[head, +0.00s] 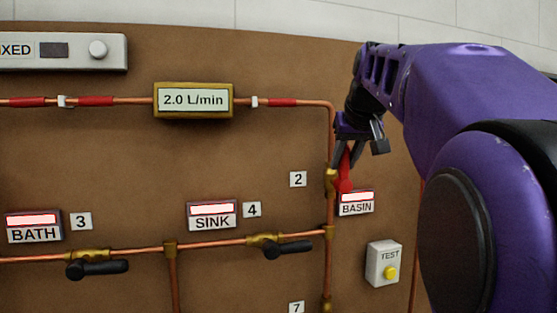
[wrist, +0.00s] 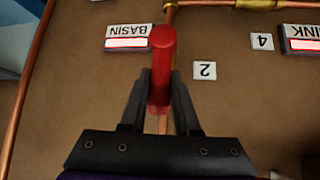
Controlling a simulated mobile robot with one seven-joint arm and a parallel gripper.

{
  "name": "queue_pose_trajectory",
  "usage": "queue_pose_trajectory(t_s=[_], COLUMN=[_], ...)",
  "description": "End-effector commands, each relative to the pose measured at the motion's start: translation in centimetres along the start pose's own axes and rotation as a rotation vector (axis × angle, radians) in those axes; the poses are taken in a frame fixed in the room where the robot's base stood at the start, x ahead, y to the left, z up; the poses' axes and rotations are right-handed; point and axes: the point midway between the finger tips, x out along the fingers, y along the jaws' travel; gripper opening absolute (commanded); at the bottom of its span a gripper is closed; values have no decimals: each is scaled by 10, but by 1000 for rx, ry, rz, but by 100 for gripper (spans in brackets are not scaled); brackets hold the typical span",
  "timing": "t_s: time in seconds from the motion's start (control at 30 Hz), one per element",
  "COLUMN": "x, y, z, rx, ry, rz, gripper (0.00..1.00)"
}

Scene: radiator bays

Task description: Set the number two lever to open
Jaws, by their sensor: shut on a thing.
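The number two lever (head: 345,176) is red and sits on a brass valve (head: 330,181) in the vertical copper pipe, beside the "2" tag (head: 298,179). It lies roughly along the pipe, slightly tilted in the head view. My gripper (head: 352,146) comes from above and is shut on the lever's upper part. In the wrist view, which is upside down, the red lever (wrist: 161,60) stands between the two dark fingers of my gripper (wrist: 160,92). The fingers hide part of the lever and of the pipe behind it.
The BASIN sign (head: 356,203) with its lit panel is close to the right of the lever. A TEST box (head: 383,263) is below right. Black levers 3 (head: 97,269) and 4 (head: 293,249) sit on the lower pipe. A flow display (head: 193,100) reads 2.0 L/min.

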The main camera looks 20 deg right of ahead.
Motion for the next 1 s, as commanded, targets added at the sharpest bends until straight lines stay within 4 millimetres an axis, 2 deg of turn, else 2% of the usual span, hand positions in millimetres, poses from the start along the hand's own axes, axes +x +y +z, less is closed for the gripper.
queue_pose_trajectory(t_s=[0.37,0.4,0.57,0.87,1.0], x=[0,0,0,-1,-9], y=[0,0,0,0,0], z=[0,0,0,-1,-10], rx=[-8,-8,-7,-5,-6], ry=[2,1,1,1,3], rz=[3,3,3,3,3], gripper=[0,32,60,60,60])
